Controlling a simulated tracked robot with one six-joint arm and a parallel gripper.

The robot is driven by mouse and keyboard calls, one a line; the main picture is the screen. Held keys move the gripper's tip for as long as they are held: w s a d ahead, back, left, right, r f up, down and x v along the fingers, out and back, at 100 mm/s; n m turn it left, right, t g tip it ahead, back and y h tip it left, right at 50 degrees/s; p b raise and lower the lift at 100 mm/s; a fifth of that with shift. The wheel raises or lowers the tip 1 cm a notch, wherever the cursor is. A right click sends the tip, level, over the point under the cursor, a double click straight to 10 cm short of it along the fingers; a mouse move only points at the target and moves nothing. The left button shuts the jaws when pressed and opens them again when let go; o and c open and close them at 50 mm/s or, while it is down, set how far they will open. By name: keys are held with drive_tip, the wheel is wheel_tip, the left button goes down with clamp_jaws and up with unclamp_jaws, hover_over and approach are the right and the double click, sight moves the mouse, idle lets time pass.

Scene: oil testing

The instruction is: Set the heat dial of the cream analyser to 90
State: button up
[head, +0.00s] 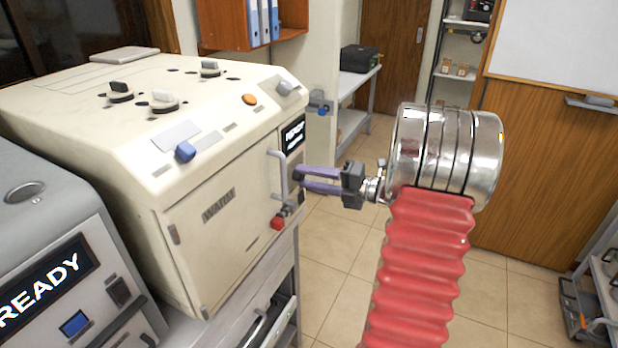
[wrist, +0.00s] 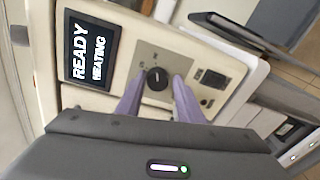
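The cream analyser (head: 215,240) stands at the left in the head view, with a lit display (head: 293,133) on its front. In the wrist view the display (wrist: 90,52) reads READY and HEATING. A round black dial (wrist: 157,79) with a pale pointer mark sits on a grey plate beside it; its scale is too small to read. My gripper (head: 299,179) is at the analyser's front, right of the door handle. Its lavender fingers (wrist: 159,75) are parted on either side of the dial, with narrow gaps showing. I cannot tell their depth from the dial.
A door handle (head: 278,175) and a red knob (head: 277,223) are close to the fingers. A dark socket panel (wrist: 211,78) is right of the dial. A grey machine (head: 60,260) reading READY stands at the near left.

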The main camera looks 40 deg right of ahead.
drive_tip(key=shift+o, duration=1.4)
drive_tip(key=shift+r, duration=0.1)
drive_tip(key=f+v, duration=0.1)
drive_tip(key=v, duration=1.2)
drive_tip(key=shift+s+d+r, duration=0.15)
drive_tip(key=shift+s+r, duration=0.2)
drive_tip(key=shift+r, duration=0.1)
